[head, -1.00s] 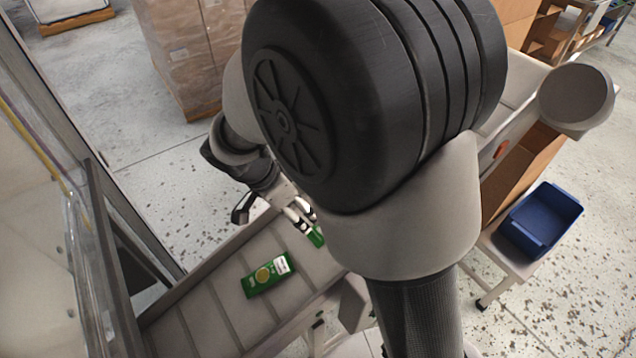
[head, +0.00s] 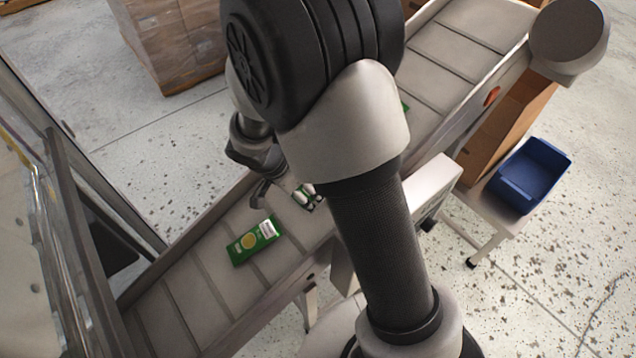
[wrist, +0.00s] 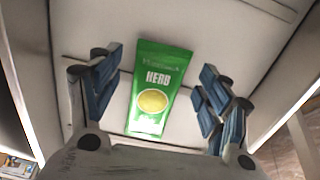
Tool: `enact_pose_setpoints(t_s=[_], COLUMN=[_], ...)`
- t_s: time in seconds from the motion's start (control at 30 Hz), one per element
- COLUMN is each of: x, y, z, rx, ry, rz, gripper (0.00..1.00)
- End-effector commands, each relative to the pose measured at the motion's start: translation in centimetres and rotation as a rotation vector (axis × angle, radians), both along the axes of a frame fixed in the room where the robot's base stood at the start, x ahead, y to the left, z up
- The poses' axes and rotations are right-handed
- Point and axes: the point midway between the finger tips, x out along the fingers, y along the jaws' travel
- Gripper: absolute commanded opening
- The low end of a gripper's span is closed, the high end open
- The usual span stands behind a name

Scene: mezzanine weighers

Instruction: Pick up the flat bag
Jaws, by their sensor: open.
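A green flat bag (wrist: 156,90) with white "HERB" lettering and a yellow disc lies on the pale belt in the wrist view. My gripper (wrist: 160,84) is open, with blue-padded fingers to the left and right of the bag; no contact shows. In the head view my gripper (head: 304,196) is low over the belt, partly hidden by my arm. A green pack (head: 254,241) with a yellow disc and a white patch lies on the belt, lower left of the gripper. I cannot tell if it is the bag in the wrist view.
The slatted conveyor (head: 205,268) slopes across the head view between side rails. A bit of another green item (head: 405,107) shows behind my arm. A blue bin (head: 530,177) stands on a stand at right. Wrapped cartons (head: 170,40) stand at back left. A metal-framed panel is at left.

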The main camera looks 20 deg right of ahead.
Motion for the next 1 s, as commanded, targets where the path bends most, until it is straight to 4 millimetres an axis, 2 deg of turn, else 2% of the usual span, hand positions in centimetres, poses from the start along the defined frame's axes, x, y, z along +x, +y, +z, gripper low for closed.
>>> enact_pose_setpoints(t_s=[0.07, 0.3, 0.9, 1.0], x=[0.07, 0.14, 0.13, 0.14], y=[-0.3, -0.33, -0.32, -0.33], z=[-0.88, -0.79, -0.79, -0.77], rx=[0.001, 0.0, 0.0, 0.0], ry=[0.001, -0.001, -0.001, -0.001], rz=[-0.001, -0.001, -0.001, -0.001], gripper=[0.71, 0.69, 0.29, 0.26])
